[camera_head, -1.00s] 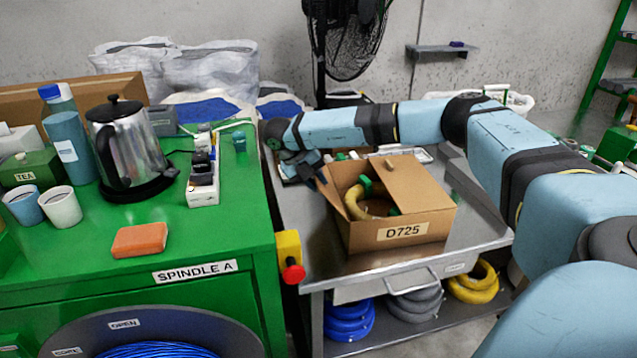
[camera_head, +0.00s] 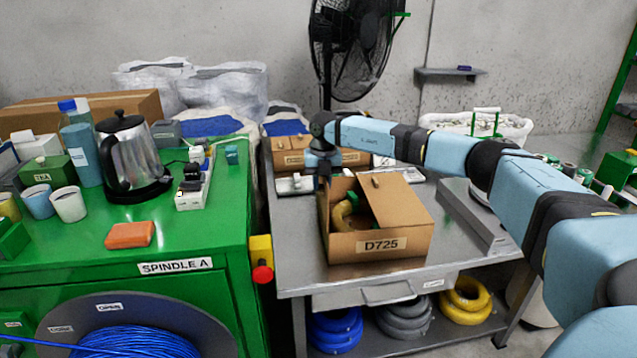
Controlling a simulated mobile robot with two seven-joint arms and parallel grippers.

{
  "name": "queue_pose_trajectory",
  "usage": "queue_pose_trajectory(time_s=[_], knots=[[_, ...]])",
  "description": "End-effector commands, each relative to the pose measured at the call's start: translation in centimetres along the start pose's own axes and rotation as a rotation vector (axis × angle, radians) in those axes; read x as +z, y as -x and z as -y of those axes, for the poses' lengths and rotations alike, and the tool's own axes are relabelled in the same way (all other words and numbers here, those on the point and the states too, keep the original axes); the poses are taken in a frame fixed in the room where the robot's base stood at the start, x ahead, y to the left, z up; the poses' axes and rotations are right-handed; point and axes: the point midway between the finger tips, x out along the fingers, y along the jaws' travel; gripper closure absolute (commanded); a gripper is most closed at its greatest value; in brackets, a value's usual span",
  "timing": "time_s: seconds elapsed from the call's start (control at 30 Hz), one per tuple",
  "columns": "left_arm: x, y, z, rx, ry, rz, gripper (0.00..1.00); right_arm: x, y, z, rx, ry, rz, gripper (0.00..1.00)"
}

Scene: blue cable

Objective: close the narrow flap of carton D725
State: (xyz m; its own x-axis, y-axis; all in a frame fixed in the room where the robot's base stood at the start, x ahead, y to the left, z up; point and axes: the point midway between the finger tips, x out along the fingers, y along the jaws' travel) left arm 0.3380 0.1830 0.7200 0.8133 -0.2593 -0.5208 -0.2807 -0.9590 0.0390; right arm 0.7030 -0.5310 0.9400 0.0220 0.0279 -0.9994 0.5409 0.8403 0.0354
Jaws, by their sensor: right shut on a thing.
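Carton D725 (camera_head: 381,245) is an open brown box on the metal cart, its label facing me. A yellow coil (camera_head: 342,213) and a green piece show inside. A wide flap (camera_head: 398,203) slants over the right part of the opening. The narrow flap (camera_head: 324,207) at the left side stands about upright. My right arm reaches in from the right, behind the carton. My right gripper (camera_head: 323,172) points down at the carton's back left corner and appears shut on the narrow flap's upper edge; the fingertips are small and partly hidden. My left gripper is out of view.
The metal cart (camera_head: 300,262) has free top left of the carton. A second carton (camera_head: 290,150) and a grey bar (camera_head: 470,215) lie on it. The green cabinet (camera_head: 215,237), with kettle (camera_head: 132,155) and orange block (camera_head: 130,235), stands close at left.

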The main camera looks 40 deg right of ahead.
Motion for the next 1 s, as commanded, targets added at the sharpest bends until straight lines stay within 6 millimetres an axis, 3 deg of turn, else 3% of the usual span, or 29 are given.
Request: queue_pose_trajectory(time_s=[0.03,0.3,0.7,0.9,1.0], knots=[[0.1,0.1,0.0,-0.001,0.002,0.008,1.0,-0.1,-0.2,1.0,0.039,-0.008,-0.004,1.0],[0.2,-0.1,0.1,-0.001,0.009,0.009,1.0,-0.1,-0.8,3.9,0.295,-0.009,-0.003,1.0],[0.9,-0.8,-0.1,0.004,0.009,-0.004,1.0,-0.1,-2.8,7.8,0.677,-0.009,-0.004,1.0],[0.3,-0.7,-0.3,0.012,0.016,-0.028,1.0,-0.2,-4.1,9.4,0.868,-0.008,-0.005,1.0],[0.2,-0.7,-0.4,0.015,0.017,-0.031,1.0,-0.2,-4.5,10.0,0.863,-0.002,-0.004,1.0]])
